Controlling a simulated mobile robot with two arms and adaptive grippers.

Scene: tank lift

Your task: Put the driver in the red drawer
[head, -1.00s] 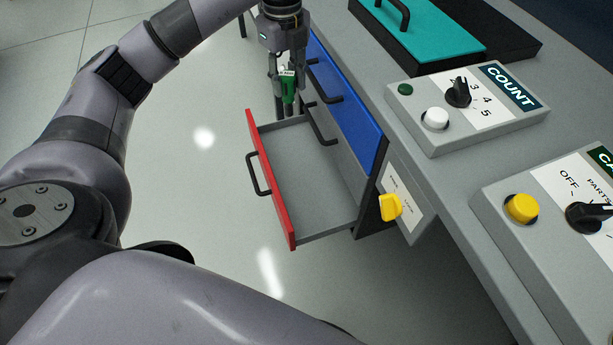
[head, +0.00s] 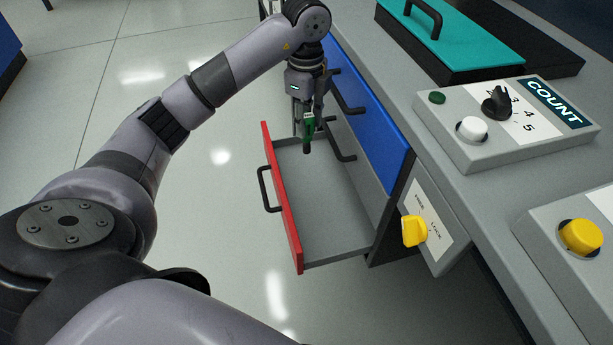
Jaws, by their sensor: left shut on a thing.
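My left gripper (head: 308,112) points down above the far end of the red drawer. It is shut on the green driver (head: 309,122), which has a dark lower end. The driver shows small and partly hidden by the fingers. The red drawer (head: 283,205) is pulled out, with a red front, a black handle and a grey inside. The part of the drawer floor that shows is empty. My right gripper is not in view.
A yellow knob (head: 414,231) sits on the lock panel. The COUNT box (head: 480,150) and a teal lid (head: 455,35) are on the table. Floor left of the drawer is clear.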

